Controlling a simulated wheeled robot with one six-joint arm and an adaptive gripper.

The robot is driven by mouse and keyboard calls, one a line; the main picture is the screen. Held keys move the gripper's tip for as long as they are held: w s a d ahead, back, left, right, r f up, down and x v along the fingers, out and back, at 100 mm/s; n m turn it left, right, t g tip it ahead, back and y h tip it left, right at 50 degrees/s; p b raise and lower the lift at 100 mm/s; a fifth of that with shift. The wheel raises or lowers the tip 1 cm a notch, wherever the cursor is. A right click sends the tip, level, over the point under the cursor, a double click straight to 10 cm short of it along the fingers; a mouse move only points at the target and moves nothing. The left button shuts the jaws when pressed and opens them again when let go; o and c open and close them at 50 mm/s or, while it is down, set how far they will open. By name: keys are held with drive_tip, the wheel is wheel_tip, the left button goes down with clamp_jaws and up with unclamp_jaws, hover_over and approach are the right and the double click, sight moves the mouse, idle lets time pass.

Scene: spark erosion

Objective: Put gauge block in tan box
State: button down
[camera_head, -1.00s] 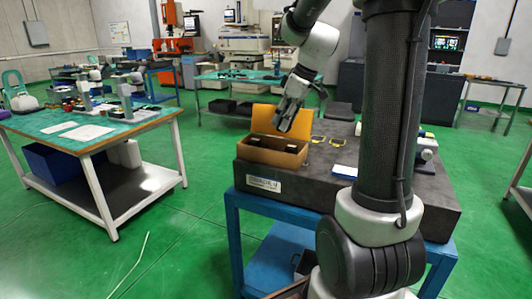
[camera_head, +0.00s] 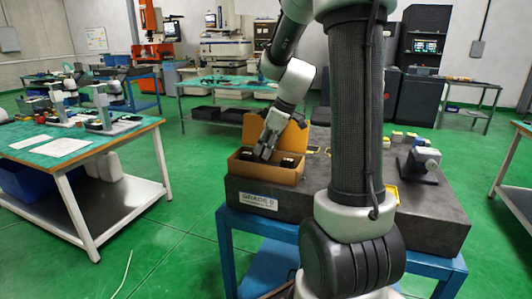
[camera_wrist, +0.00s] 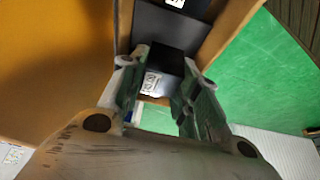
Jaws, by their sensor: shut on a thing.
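The tan box (camera_head: 262,174) stands with its lid (camera_head: 258,127) open on the dark granite plate. My gripper (camera_head: 264,156) points down at the box opening, between dark pieces at its left and right. In the wrist view my gripper (camera_wrist: 165,75) is shut on a dark gauge block (camera_wrist: 172,62) with a white printed label. The block is at or inside the opening, beside the tan box wall (camera_wrist: 226,32); whether it touches the floor is hidden. Another dark block (camera_wrist: 168,25) lies just beyond it in the box.
The granite plate (camera_head: 430,215) rests on a blue stand. A grey device with a round knob (camera_head: 424,160) and small yellow items (camera_head: 397,138) sit on its right part. My arm hides the plate's middle. A green-topped table (camera_head: 100,150) stands at left.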

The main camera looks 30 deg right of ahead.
drive_tip(key=shift+f, duration=0.9)
drive_tip(key=shift+f, duration=0.6)
drive_tip(key=c, duration=1.1)
unclamp_jaws()
drive_tip(key=shift+o, duration=0.2)
drive_tip(key=shift+r, duration=0.1)
